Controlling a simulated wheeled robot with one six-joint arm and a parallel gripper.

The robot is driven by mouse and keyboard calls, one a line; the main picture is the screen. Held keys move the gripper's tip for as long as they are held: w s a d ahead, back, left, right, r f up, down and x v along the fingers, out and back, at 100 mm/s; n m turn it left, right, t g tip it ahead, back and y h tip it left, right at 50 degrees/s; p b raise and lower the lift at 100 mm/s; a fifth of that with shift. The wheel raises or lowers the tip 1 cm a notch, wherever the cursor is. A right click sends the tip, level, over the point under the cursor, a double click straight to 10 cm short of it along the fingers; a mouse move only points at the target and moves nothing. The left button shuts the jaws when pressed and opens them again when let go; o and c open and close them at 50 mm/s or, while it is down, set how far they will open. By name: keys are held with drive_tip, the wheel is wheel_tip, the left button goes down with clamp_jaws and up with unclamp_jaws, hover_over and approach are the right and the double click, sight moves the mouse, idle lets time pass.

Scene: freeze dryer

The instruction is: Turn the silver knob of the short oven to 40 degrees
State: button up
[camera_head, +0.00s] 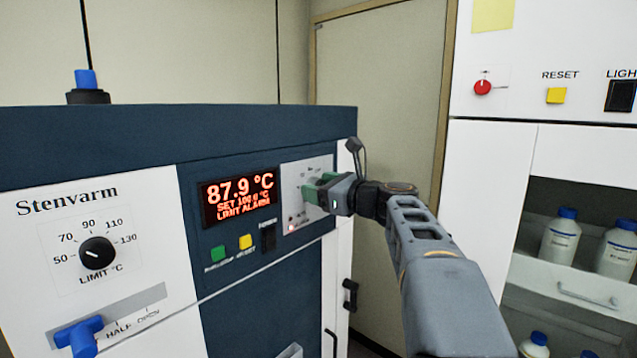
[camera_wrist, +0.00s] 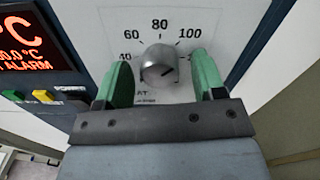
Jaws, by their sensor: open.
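The oven's silver knob (camera_wrist: 158,64) shows in the wrist view on a white dial plate (camera_wrist: 118,22). Marks 40, 60, 80 and 100 are readable around it. A dark line on the knob's face slants up to the right; I cannot tell exactly which mark it points at. My gripper (camera_wrist: 160,60) is open, its green fingers on either side of the knob with visible gaps. In the head view my gripper (camera_head: 318,189) is at the panel right of the display and hides most of the knob. The display (camera_head: 239,197) reads 87.9 °C with a set value and LIMIT ALARM.
A black limit knob (camera_head: 97,253), blue lever (camera_head: 80,335), green button (camera_head: 218,253) and yellow button (camera_head: 246,242) are on the oven's front. A blue-capped fitting (camera_head: 86,82) stands on top. A white cabinet with bottles (camera_head: 561,237) stands at right.

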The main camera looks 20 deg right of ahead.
drive_tip(key=shift+w+a, duration=0.15)
drive_tip(key=shift+w, duration=0.1)
drive_tip(key=shift+f, duration=0.1)
drive_tip(key=c, duration=0.9)
